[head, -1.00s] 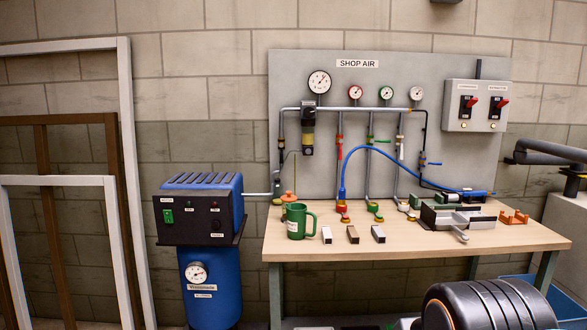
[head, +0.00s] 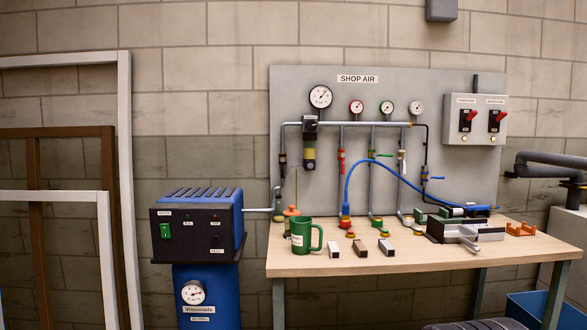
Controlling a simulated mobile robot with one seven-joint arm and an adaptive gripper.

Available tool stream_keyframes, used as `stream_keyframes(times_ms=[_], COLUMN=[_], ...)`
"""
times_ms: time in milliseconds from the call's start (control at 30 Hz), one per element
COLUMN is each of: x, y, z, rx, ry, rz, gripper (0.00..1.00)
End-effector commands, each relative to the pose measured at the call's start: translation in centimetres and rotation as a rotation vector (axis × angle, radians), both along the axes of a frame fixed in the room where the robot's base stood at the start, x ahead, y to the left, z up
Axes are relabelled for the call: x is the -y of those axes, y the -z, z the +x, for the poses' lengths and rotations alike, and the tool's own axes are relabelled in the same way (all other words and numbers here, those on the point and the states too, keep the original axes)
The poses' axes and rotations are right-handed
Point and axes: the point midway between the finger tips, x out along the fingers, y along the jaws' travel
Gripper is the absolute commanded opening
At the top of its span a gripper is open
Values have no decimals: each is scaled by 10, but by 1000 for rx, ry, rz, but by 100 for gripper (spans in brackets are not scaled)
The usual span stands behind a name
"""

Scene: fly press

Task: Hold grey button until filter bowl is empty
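The filter bowl (head: 309,153) hangs under a dark filter head on the grey SHOP AIR board, left of centre in the head view. It looks yellowish in its upper part and dark at its lower end. The liquid level inside is too small to tell. I cannot clearly make out a grey button; the underside of the bowl is small and dark. My gripper is not in view.
A wooden bench (head: 400,262) stands below the board. A green mug (head: 303,236), metal blocks (head: 359,248) and a vise (head: 465,233) stand on it. A blue compressor (head: 205,290) is at the left. A blue hose (head: 352,180) arches right of the bowl.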

Motion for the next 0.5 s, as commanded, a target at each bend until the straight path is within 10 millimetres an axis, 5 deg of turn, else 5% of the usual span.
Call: stream_keyframes(times_ms=[200, 500], x=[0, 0], y=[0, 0], z=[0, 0], rx=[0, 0], ry=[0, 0], rz=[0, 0], gripper=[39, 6])
